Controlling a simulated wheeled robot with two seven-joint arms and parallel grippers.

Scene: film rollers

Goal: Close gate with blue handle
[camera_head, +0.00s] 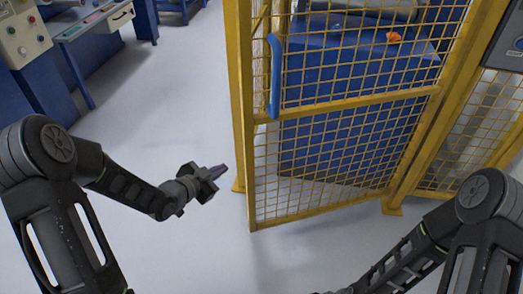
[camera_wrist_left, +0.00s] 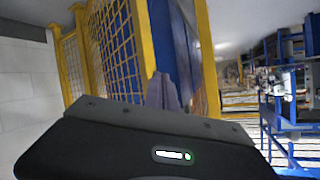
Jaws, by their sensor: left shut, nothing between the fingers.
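The gate (camera_head: 340,108) is a yellow mesh panel in the head view, with an upright blue handle (camera_head: 275,76) near its left edge. Its lower left corner stands forward of the left yellow post (camera_head: 240,100), so it appears ajar. My left gripper (camera_head: 222,170) is shut and empty, left of the gate, below the handle and apart from it. Its fingertips also show in the left wrist view (camera_wrist_left: 162,92), with yellow mesh panels behind them. My right arm enters at the lower right, but its gripper is outside the frame. The handle is not identifiable in the wrist view.
A blue machine block (camera_head: 330,140) stands behind the gate, with a small orange item (camera_head: 394,37) on top. A control panel (camera_head: 22,38) and blue bench (camera_head: 85,27) are at the left. The grey floor (camera_head: 165,105) between bench and gate is clear.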

